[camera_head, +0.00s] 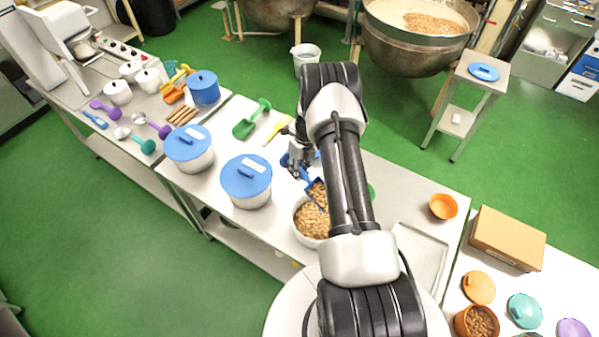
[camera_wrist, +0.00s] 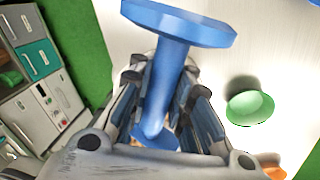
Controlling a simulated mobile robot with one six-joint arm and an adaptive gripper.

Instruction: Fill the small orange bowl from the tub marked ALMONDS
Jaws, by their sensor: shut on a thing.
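An open white tub (camera_head: 298,228) full of tan pieces stands near the middle of the table, partly behind my arm; no label on it is readable. My gripper (camera_head: 298,165) is shut on the handle of a blue scoop (camera_head: 318,192). The scoop's head is at the tub's opening with tan pieces in it; I cannot tell whether it touches the heap. In the wrist view the blue handle (camera_wrist: 165,75) stands between the fingers (camera_wrist: 160,110). The small orange bowl (camera_head: 443,207) sits at the right of the table and looks empty.
Two tubs with blue lids (camera_head: 190,145) (camera_head: 246,176) stand left of the open tub. A green scoop (camera_head: 250,122) lies behind them. A green bowl (camera_wrist: 250,107) shows in the wrist view. A metal tray (camera_head: 420,252) and a cardboard box (camera_head: 507,238) are near the orange bowl.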

